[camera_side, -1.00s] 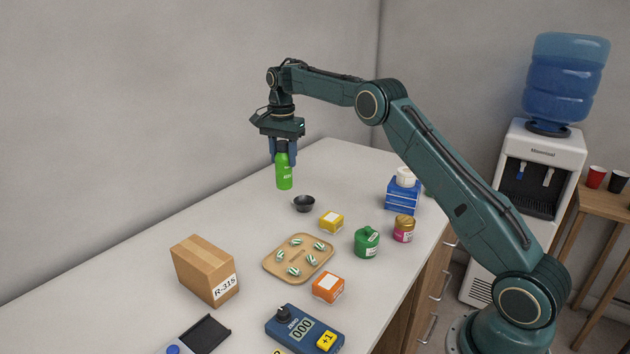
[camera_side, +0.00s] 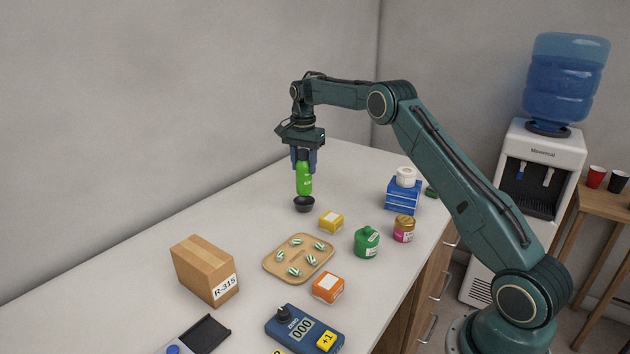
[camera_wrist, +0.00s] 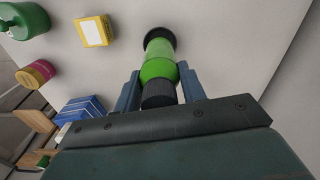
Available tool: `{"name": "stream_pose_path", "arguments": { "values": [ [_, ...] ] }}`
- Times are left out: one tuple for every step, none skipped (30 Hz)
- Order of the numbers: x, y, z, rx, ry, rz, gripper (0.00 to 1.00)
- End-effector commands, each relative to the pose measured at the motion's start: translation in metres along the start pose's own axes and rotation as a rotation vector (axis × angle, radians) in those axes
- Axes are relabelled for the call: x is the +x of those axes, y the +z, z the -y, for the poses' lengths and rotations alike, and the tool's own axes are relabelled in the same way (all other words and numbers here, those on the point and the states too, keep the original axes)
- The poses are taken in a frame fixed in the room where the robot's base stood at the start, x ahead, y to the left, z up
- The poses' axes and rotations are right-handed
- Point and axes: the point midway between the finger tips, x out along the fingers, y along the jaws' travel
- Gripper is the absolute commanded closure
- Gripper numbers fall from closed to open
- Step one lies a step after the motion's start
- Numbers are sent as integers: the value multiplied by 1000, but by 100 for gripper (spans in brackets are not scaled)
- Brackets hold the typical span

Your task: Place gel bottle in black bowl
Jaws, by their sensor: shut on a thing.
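The gel bottle (camera_side: 304,179) is bright green and hangs upright in my gripper (camera_side: 304,163). In the wrist view the bottle (camera_wrist: 160,62) shows its dark cap towards me, and my gripper (camera_wrist: 160,88) is shut on it from both sides. The black bowl (camera_side: 304,205) stands on the counter, directly below the bottle in the side view. In the wrist view only the rim of the bowl (camera_wrist: 161,32) shows past the bottle's far end. The bottle's lower end is at or just above the bowl's rim; I cannot tell whether they touch.
A yellow box (camera_side: 331,222) stands close to the bowl. A wooden tray (camera_side: 270,264) with several striped pieces, a green container (camera_side: 367,243), a pink jar (camera_side: 403,229) and a blue box (camera_side: 402,196) stand nearby. The counter left of the bowl is clear.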

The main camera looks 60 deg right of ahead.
Motion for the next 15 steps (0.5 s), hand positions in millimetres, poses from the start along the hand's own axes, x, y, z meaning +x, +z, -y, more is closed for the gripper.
{"name": "stream_pose_path", "arguments": {
  "values": [
    [0, 0, 0, 0, -1, -1, 85],
    [0, 0, 0, 0, -2, -1, 85],
    [0, 0, 0, 0, -2, -1, 85],
    [1, 0, 0, 0, -2, -1, 85],
    [2, 0, 0, 0, -1, -1, 85],
    [4, 0, 0, 0, -1, -1, 85],
    [6, 0, 0, 0, -1, -1, 85],
    [8, 0, 0, 0, 0, 0, 85],
    [12, 0, 0, 0, 1, 1, 85],
    [16, 0, 0, 0, 1, 1, 85],
    [19, 0, 0, 0, 0, 0, 85],
    [24, 0, 0, 0, 1, 0, 85],
    [27, 0, 0, 0, 1, 1, 85],
    [30, 0, 0, 0, 0, 0, 85],
    [34, 0, 0, 0, 0, 0, 85]
  ]
}}
